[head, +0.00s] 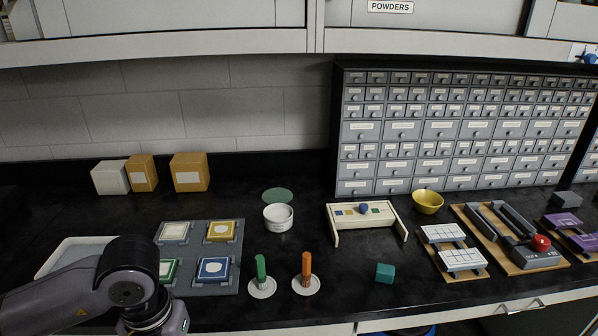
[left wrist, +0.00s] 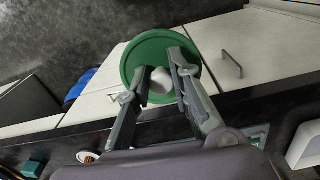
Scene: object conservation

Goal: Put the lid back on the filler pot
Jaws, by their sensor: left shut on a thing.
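My left gripper (left wrist: 160,84) is shut on the white knob (left wrist: 161,80) of a round green lid (left wrist: 143,55). In the left wrist view the lid is seen with cabinet doors and floor behind it, near the counter's front edge. In the head view my left arm comes in at the lower left, and its fingers and the lid are out of sight. The white filler pot (head: 278,218) stands upright and uncovered on the black counter, well to the right of my left arm. My right gripper is not in view.
A flat green disc (head: 277,195) lies just behind the pot. A green stick (head: 261,268) and an orange stick (head: 306,266) stand on white bases in front. A grey tray (head: 203,279) with framed tiles lies left; a small wooden stand (head: 333,214) is right.

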